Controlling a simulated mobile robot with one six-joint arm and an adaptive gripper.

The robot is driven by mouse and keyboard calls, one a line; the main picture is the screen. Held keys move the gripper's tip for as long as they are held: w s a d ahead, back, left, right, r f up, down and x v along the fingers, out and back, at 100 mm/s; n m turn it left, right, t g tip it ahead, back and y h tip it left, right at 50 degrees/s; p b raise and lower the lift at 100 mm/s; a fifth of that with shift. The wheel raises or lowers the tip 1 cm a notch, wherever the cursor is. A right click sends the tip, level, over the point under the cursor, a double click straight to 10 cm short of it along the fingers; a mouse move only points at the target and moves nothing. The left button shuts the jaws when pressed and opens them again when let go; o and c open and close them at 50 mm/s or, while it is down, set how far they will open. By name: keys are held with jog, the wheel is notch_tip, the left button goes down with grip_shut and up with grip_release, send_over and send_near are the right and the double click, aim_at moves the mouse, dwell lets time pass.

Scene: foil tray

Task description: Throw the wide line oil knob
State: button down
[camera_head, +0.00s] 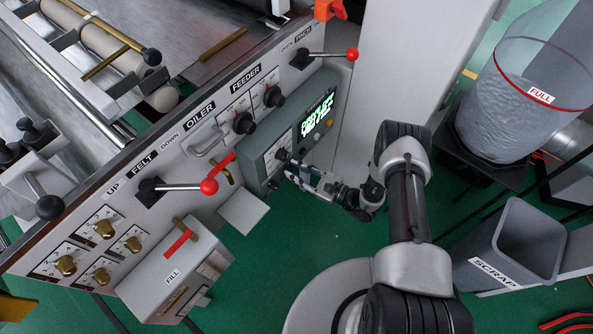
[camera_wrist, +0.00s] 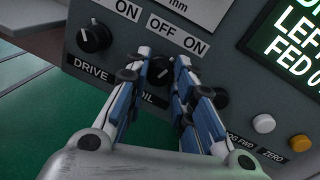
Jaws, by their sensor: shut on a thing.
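The oil knob (camera_wrist: 159,73) is a black rotary knob on the grey control panel (camera_wrist: 222,62), with OFF and ON printed above it and a partly covered label ending in OIL below. My gripper (camera_wrist: 164,62) has its two blue and grey fingers on either side of the knob, shut on it. The fingers hide the knob's sides, and I cannot clearly tell which way it points. In the head view my gripper (camera_head: 292,167) reaches the panel (camera_head: 257,160) from the right; the knob there is small and partly hidden.
The black DRIVE knob (camera_wrist: 95,38) is close to the left. A green lit display (camera_wrist: 295,40), a white button (camera_wrist: 263,123) and an amber button (camera_wrist: 299,143) are to the right. A red-tipped lever (camera_head: 333,54) sticks out above the panel; a scrap bin (camera_head: 512,250) stands at right.

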jog(key=n+h+p, duration=0.1)
jog(key=n, duration=0.4)
jog(key=shift+r, duration=0.15)
jog(key=shift+n+h+p, duration=0.3)
jog(key=shift+n+p, duration=0.25)
jog(key=shift+n, duration=1.55)
jog(key=c, duration=1.3)
grip_release()
jog(key=shift+s+a, duration=0.1)
jog(key=v, duration=1.2)
jog(key=shift+s, duration=0.1)
